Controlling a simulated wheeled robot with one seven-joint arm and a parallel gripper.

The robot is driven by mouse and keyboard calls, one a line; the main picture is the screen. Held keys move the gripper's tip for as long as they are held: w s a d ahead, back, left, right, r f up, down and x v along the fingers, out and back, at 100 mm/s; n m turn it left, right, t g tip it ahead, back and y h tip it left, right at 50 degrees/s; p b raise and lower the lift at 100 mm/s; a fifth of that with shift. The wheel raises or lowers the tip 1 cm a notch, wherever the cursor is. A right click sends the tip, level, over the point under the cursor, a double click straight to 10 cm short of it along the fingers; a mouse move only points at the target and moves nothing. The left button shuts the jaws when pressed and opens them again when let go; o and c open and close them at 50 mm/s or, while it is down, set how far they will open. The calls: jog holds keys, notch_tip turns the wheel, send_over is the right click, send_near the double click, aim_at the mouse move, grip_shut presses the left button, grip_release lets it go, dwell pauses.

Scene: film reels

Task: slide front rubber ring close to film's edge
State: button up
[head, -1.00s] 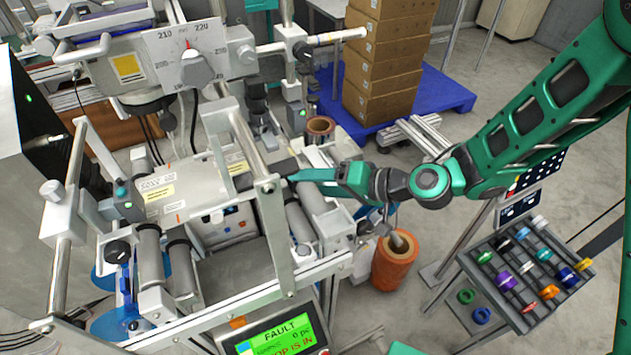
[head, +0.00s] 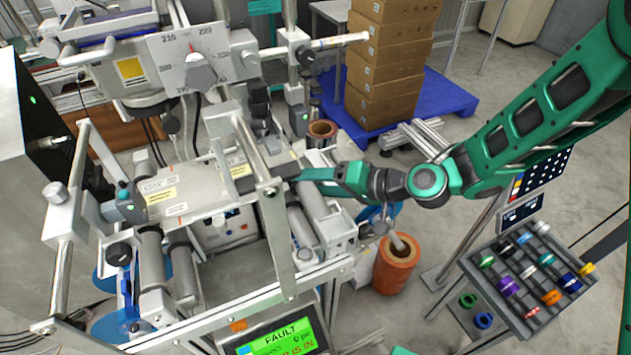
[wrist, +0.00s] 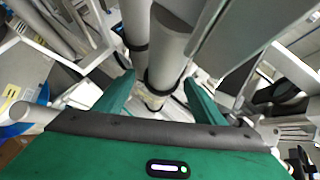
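In the wrist view, the two green fingers of my gripper (wrist: 160,77) are spread apart around a grey roller (wrist: 168,55). A thin dark rubber ring (wrist: 155,91) circles this roller low between the fingertips. I cannot tell whether a finger touches it. A second dark ring (wrist: 137,46) shows on the roller just to the left. The film's edge is not clear to me. In the head view, my gripper (head: 290,187) reaches left into the machine beside an upright metal bar. Its fingertips are partly hidden there, and the rings cannot be made out.
The metal frame bar (head: 277,240) stands close to my gripper. An orange film roll (head: 394,268) stands on the floor below my arm. A rack (head: 527,278) with several coloured spools is at the right. Stacked boxes (head: 390,60) stand on a blue pallet (head: 452,98) behind.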

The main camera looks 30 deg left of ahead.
jog(key=v, duration=1.1)
jog(key=shift+f, duration=0.15)
